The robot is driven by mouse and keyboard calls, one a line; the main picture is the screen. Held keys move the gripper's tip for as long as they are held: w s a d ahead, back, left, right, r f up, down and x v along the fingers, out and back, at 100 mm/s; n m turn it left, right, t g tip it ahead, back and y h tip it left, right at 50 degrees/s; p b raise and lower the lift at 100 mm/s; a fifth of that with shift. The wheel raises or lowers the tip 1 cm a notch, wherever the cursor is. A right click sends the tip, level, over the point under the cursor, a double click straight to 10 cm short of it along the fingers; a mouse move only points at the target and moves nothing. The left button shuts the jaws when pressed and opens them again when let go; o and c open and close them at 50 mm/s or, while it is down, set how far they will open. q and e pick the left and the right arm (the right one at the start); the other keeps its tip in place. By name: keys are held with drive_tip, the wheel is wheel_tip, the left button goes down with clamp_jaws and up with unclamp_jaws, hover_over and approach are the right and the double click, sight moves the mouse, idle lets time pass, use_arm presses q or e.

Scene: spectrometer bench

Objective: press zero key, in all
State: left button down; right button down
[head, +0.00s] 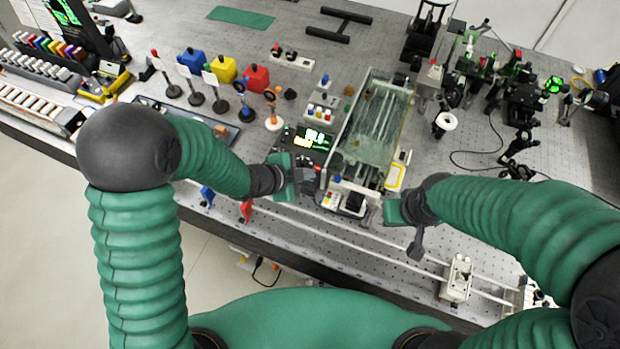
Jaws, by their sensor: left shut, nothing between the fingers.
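An instrument with a lit green and yellow display (308,139) sits mid-bench. A small white key panel (331,200) with red and blue spots lies at its front, and a box with coloured buttons (321,112) stands behind it. No key label is readable, so I cannot tell which is the zero key. My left gripper (312,181) is shut and empty, just left of the white panel and below the display. Contact with a key cannot be made out. My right gripper (384,211) is to the right of the panel; its fingers are not clear.
A clear-walled glass tank (374,125) stands right behind the panel. Slim posts with round bases (221,105) and coloured blocks (256,78) are at the left. Optics (520,100) crowd the right. A long rail (330,235) runs along the front edge.

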sight(307, 184)
idle(0.5)
use_arm(q)
drive_tip(key=shift+f+b, duration=0.35)
drive_tip(key=shift+f+b, duration=0.4)
drive_tip(key=shift+f, duration=0.05)
idle(0.4)
drive_tip(key=shift+r, duration=0.1)
drive_tip(key=shift+r+p, duration=0.8)
drive_tip(key=shift+p, duration=0.05)
drive_tip(key=shift+r, duration=0.1)
wheel_tip(307, 184, up, 5)
drive_tip(key=p, duration=0.4)
drive_tip(key=shift+p, duration=0.3)
